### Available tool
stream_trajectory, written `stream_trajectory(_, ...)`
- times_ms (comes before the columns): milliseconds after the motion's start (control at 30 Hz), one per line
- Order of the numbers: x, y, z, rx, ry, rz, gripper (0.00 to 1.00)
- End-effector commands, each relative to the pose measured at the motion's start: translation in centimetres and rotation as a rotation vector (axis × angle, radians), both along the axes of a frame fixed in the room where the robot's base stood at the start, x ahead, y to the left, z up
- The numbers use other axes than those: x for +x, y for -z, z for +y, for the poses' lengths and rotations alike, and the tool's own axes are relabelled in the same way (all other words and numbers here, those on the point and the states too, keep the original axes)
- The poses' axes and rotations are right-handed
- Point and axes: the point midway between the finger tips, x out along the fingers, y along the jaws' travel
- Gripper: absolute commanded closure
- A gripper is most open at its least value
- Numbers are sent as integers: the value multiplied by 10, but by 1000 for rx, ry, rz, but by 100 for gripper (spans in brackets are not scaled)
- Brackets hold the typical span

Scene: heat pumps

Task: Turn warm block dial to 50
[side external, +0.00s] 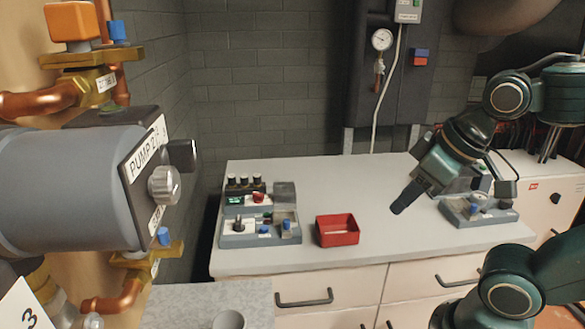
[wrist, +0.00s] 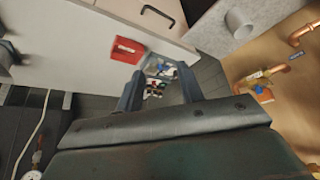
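No label that I can read marks the warm block or its dial. One grey unit (side external: 282,238) with a black knob (side external: 239,223) and blue parts stands at the left of the bench. A second grey unit (side external: 455,212) with a round pale dial (side external: 479,199) and a blue part stands at the right. My gripper (side external: 403,203) hangs above the bench between the red tray and the right unit, touching nothing visible. In the wrist view my gripper (wrist: 159,74) has its fingers apart and empty, with the left unit (wrist: 153,69) showing in the distance between them.
A red tray (side external: 338,239) sits right of the left unit. A large grey pump (side external: 60,190) with copper pipes fills the left foreground. The bench top (side external: 330,190) behind the tray is clear.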

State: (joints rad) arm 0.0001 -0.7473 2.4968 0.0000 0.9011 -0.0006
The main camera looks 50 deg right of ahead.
Motion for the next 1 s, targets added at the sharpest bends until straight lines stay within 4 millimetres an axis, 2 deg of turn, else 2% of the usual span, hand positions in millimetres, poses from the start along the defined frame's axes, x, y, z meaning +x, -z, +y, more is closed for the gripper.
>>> stream_trajectory(167, 9, -8, -1, -4, -3, 11, 63)
stream_trajectory(367, 37, -30, -3, -14, -16, 41, 63)
stream_trajectory(700, 110, -69, -11, -37, -48, 114, 63)
stream_trajectory(1000, 179, -85, -20, -53, -79, 177, 63)
